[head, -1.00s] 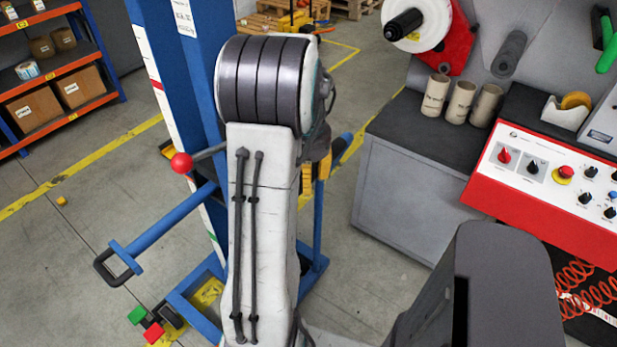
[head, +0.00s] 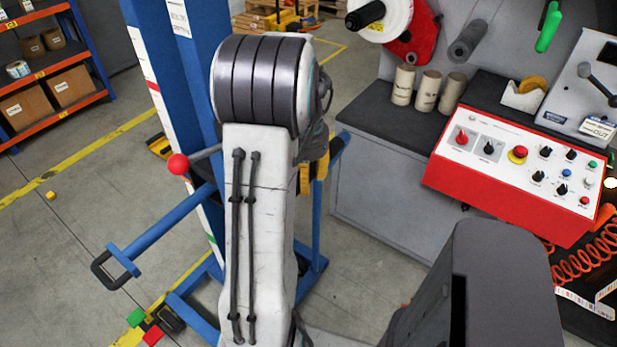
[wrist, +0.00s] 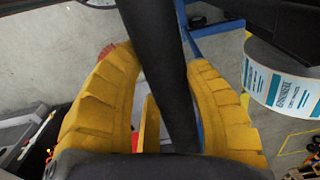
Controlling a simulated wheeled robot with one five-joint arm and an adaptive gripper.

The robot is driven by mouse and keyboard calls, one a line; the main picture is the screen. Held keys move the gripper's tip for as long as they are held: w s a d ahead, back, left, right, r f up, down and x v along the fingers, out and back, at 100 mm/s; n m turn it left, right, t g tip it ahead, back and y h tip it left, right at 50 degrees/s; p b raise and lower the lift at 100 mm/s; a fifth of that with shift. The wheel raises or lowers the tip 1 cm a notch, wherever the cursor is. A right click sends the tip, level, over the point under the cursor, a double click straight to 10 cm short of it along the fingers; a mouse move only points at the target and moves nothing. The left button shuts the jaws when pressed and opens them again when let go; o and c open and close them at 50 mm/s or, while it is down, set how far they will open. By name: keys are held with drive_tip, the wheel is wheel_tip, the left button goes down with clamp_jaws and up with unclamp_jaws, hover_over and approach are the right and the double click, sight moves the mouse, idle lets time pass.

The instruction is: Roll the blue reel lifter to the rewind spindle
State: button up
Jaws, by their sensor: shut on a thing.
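The blue reel lifter (head: 193,70) stands upright in front of me in the head view, partly hidden behind my arm. It has a tall blue mast, a red-knobbed lever (head: 178,164) and a blue side bar with a black end (head: 107,268). In the wrist view, my gripper (wrist: 165,70) has its yellow fingers closed around a dark round bar (wrist: 160,60). In the head view, my arm hides most of the grip. A bare grey spindle (head: 468,42) and a black-cored spindle with a white reel (head: 388,18) are on the machine; I cannot tell which is the rewind one.
The machine's grey cabinet (head: 375,195) and red control panel (head: 510,165) stand to the right. Several cardboard cores (head: 428,90) sit on its top. An orange shelf (head: 45,70) is at the far left. Open floor with yellow lines lies left of the lifter.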

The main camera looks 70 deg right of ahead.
drive_tip(key=shift+w+d, duration=0.1)
drive_tip(key=shift+w, duration=0.15)
drive_tip(key=o, duration=1.3)
drive_tip(key=shift+w, duration=0.1)
wheel_tip(320, 180, up, 12)
idle(1.0)
